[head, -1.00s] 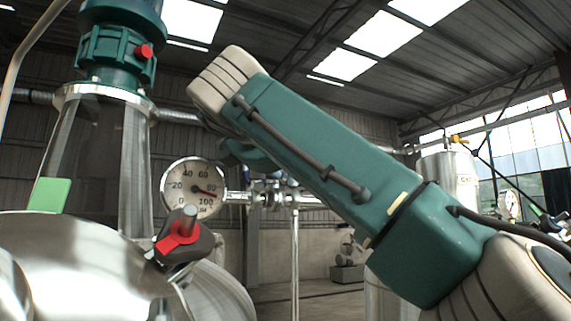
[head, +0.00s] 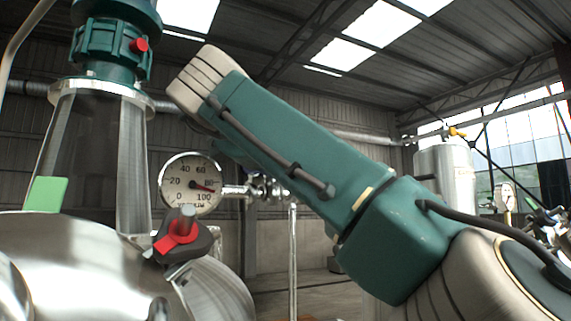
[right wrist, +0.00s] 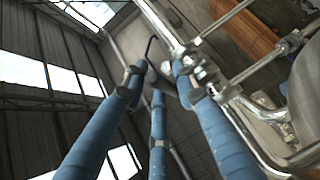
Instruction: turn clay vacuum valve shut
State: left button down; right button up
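The round vacuum gauge (head: 190,185), marked VACUUM, faces me beside the steel tank (head: 85,255). Its dark needle points right, near 80. A metal pipe with fittings (head: 262,188) runs right from it, partly behind my right arm. My right gripper is hidden behind that arm in the head view. In the right wrist view, its three blue fingers (right wrist: 158,78) are spread apart. A dark blue bent handle (right wrist: 151,46) and a grey part show near the fingertips; I cannot tell whether they touch. I cannot tell which part is the valve. My left gripper is out of view.
A black valve with a red handle (head: 180,232) stands on the near tank. A green tag (head: 46,194) is left of it. Another steel tank (head: 447,175) stands at the back right. Steel pipes (right wrist: 238,85) run close to the right side of my right gripper.

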jog(key=shift+s+a+r, duration=0.1)
jog(key=shift+s+a, duration=0.15)
jog(key=v, duration=1.1)
jog(key=shift+s, duration=0.25)
